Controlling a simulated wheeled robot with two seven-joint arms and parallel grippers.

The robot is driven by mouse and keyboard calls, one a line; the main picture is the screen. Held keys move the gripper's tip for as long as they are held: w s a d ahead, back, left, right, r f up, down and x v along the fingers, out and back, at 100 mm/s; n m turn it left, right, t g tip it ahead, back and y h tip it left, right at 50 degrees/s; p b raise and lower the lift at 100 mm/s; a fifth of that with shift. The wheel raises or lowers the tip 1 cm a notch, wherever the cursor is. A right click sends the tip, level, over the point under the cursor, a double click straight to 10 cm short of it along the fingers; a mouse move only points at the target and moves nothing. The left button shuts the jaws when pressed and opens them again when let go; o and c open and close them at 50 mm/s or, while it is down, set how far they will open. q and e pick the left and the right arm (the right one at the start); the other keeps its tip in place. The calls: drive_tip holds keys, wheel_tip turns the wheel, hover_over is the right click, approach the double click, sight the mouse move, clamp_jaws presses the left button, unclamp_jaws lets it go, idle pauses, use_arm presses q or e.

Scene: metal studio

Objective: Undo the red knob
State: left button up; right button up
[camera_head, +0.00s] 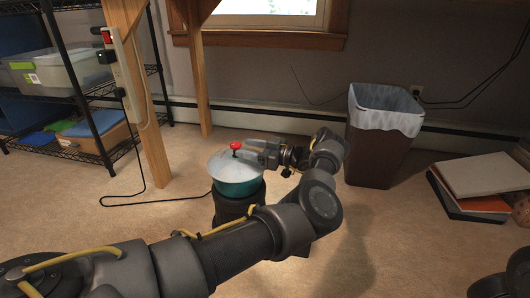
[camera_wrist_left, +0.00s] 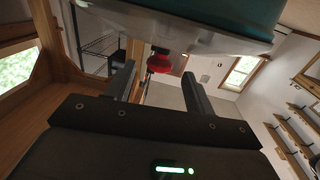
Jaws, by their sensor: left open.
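The red knob (camera_head: 236,145) stands on a short dark stem at the top of a white domed lid (camera_head: 226,165). The lid covers a teal pot (camera_head: 238,186) on a dark round stand (camera_head: 238,207). My left gripper (camera_head: 252,151) reaches in from the right, close beside the knob. In the left wrist view the red knob (camera_wrist_left: 160,63) shows between and beyond the tips of my open left gripper (camera_wrist_left: 158,80). I cannot tell whether a finger touches it. The pot's teal side fills the top of that view. My right gripper is out of view.
A black wire rack (camera_head: 88,92) with bins stands at the left, beside wooden legs (camera_head: 150,120). A lined trash bin (camera_head: 383,135) stands behind my left arm. Books (camera_head: 478,185) lie at the right. A black cable (camera_head: 150,200) runs across the carpet to the stand.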

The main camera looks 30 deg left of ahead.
use_arm(q)
drive_tip(key=v, duration=0.3)
drive_tip(key=shift+w+d, duration=0.1)
drive_tip(key=shift+d, duration=0.05)
drive_tip(key=shift+b+v, duration=0.45)
drive_tip(key=shift+v, duration=0.95)
